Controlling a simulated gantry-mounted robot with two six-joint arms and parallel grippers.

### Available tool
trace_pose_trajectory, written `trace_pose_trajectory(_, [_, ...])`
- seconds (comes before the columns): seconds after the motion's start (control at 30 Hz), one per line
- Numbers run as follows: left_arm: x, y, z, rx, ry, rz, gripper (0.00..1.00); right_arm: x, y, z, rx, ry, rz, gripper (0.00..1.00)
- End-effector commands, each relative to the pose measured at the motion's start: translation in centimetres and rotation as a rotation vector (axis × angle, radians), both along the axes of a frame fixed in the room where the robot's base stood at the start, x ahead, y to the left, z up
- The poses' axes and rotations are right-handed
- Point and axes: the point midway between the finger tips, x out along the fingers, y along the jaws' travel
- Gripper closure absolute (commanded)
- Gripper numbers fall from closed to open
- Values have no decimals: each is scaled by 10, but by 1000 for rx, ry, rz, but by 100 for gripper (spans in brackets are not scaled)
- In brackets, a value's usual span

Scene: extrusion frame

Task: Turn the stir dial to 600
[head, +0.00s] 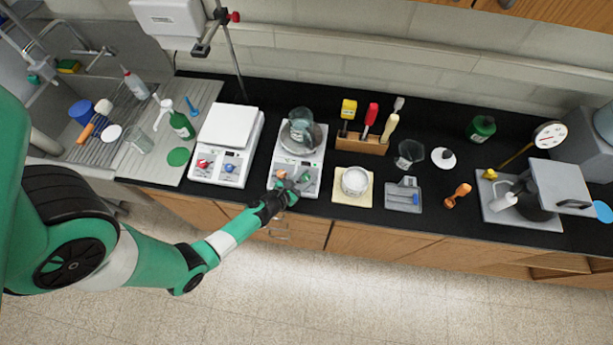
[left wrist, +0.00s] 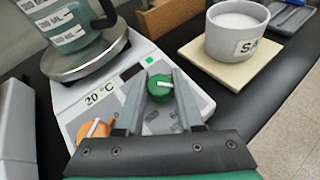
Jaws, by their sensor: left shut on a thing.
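The stirring hotplate (head: 313,160) stands on the black bench with a labelled glass vessel (head: 301,122) on its round top. In the left wrist view, its front panel carries a green dial (left wrist: 160,87) with a white pointer and an orange dial (left wrist: 95,129). My left gripper (head: 295,184) is at the panel. In the left wrist view, its fingers (left wrist: 158,92) are on both sides of the green dial, shut on it. My right gripper is not in view.
A second device with red and blue knobs (head: 228,141) stands just left. The salt pot (left wrist: 235,32) on a pale square board (head: 340,197) sits close on the right. A wooden tool rack (head: 362,144) is behind. Bare bench lies between the hotplate and board.

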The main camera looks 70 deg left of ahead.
Motion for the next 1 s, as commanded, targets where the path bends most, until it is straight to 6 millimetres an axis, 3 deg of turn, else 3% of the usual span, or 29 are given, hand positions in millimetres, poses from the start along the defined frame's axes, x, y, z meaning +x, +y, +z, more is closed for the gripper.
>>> trace_pose_trajectory(0.47, [0,1,5,10,19,-98,100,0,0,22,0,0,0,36])
trace_pose_trajectory(0.7, [-1,3,5,28,50,-262,100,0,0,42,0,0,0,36])
trace_pose_trajectory(1.0, [0,1,1,56,92,-499,100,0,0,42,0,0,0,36])
